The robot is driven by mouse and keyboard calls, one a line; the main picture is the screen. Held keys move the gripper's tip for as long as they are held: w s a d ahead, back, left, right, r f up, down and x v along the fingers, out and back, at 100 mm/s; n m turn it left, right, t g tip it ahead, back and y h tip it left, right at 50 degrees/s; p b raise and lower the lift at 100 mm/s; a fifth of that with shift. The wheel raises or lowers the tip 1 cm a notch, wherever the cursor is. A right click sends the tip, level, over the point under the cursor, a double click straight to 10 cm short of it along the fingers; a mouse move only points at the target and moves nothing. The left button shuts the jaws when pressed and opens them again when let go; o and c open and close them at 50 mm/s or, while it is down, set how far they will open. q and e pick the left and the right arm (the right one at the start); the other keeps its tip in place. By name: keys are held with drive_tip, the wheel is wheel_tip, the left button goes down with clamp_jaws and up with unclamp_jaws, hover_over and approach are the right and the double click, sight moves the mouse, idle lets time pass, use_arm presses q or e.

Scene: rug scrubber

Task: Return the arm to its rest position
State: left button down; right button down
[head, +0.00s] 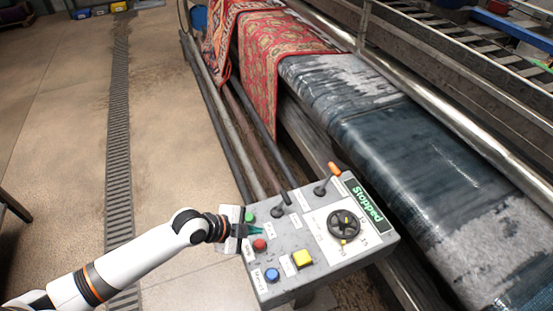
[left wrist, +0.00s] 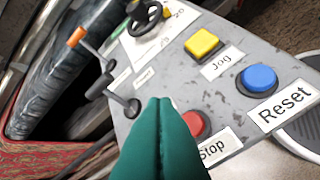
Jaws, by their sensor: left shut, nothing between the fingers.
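My left gripper (head: 256,230) is shut and empty at the left edge of the grey control panel (head: 323,262). Its green fingertips (left wrist: 160,106) are pressed together in the left wrist view. They are close to the red Stop button (head: 260,245), which also shows in the left wrist view (left wrist: 197,122) partly hidden behind them. Whether they touch it I cannot tell. My left arm (head: 135,263) is white and reaches in from the lower left, extended to the panel. The panel's display (head: 367,203) reads "Stopped". My right gripper is out of view.
The panel carries a green button (head: 249,217), a blue Reset button (head: 272,275), a yellow Jog button (head: 302,258), a dial (head: 343,224) and two levers. Behind it is the scrubber's roller (head: 430,150) with a red patterned rug (head: 272,65). The floor (head: 60,150) at left is open.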

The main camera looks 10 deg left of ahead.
use_arm(q)
drive_tip(key=s+d+r+n+y, duration=0.2)
drive_tip(key=s+d+n, duration=0.1)
drive_tip(key=s+n, duration=0.5)
drive_tip(key=s+a+r+n+g+y, duration=0.2)
drive_tip(key=s+a+n+y, duration=0.3)
drive_tip(key=s+a+n, duration=0.5)
wheel_tip(320, 180, down, 30)
drive_tip(key=s+m+g+b, duration=0.1)
drive_tip(key=s+g+b, duration=0.1)
drive_tip(key=s, duration=0.1)
drive_tip(key=s+a+f+g+b, duration=0.1)
drive_tip(key=s+a+f, duration=0.1)
drive_tip(key=s+f, duration=1.3)
drive_tip(key=shift+s+f+b, duration=0.35)
drive_tip(key=shift+f, duration=0.25)
